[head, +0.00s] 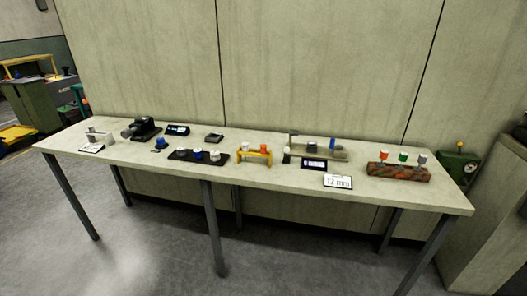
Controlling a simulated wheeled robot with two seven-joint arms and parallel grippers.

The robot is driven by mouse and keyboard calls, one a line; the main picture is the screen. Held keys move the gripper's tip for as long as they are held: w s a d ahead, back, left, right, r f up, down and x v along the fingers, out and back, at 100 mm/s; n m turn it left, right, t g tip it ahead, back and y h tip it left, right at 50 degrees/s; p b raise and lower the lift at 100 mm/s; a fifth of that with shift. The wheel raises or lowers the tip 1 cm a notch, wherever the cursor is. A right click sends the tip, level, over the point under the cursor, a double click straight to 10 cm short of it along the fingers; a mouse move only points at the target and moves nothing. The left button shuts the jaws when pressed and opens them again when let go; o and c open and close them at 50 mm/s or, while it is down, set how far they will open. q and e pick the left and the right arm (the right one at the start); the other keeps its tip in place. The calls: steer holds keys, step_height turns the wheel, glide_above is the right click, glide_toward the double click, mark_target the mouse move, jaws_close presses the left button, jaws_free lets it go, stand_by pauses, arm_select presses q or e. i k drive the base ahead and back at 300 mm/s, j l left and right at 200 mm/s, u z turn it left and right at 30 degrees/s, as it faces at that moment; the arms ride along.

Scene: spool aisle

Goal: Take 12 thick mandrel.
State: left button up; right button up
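A white card reading "12 mm" (338,181) stands at the table's front edge, right of centre. A rusty red-brown block (398,173) to its right holds three upright pieces with an orange top (384,154), a green top (403,156) and a grey top (422,159). I cannot tell from here which piece, if any, is the 12 mm mandrel. Neither of my grippers is in view.
Grey floor in front is clear.

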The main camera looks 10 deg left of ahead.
mark_target(423, 159)
steer(key=i+l+z, duration=0.15)
steer(key=i+l, duration=0.15)
steer(key=i, duration=0.15)
steer(key=i+l+z, duration=0.2)
steer(key=i, duration=0.2)
steer(key=i+l+z, duration=0.15)
steer(key=i, duration=0.3)
